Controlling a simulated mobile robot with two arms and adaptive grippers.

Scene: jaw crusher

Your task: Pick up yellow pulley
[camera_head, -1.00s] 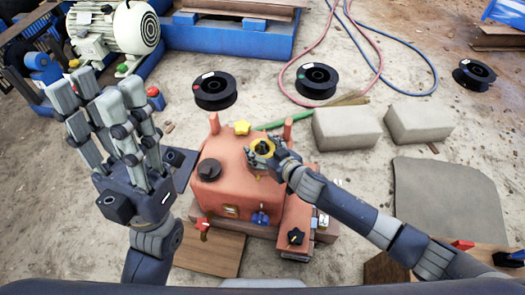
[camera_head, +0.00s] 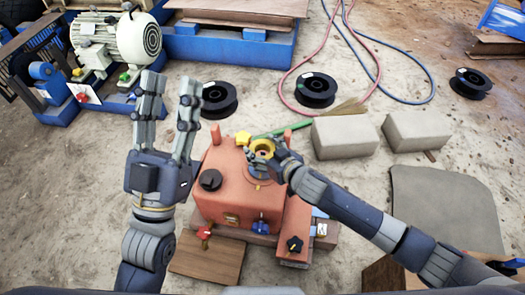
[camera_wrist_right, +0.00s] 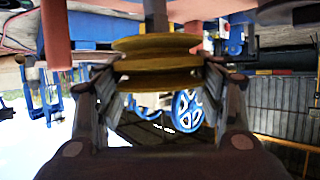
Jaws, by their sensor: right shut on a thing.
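The yellow pulley (camera_head: 263,144) is over the top of the red machine (camera_head: 232,195), between the fingers of my right gripper (camera_head: 259,151). In the right wrist view, the two fingers press on opposite sides of the grooved pulley (camera_wrist_right: 158,63). A dark grey post (camera_wrist_right: 156,15) meets the pulley there; I cannot tell whether the pulley is still seated on it. My left gripper (camera_head: 169,90) is open and empty, fingers spread upward, left of the machine.
A motor (camera_head: 125,35) stands at the back left. A wooden board (camera_head: 207,258) lies in front.

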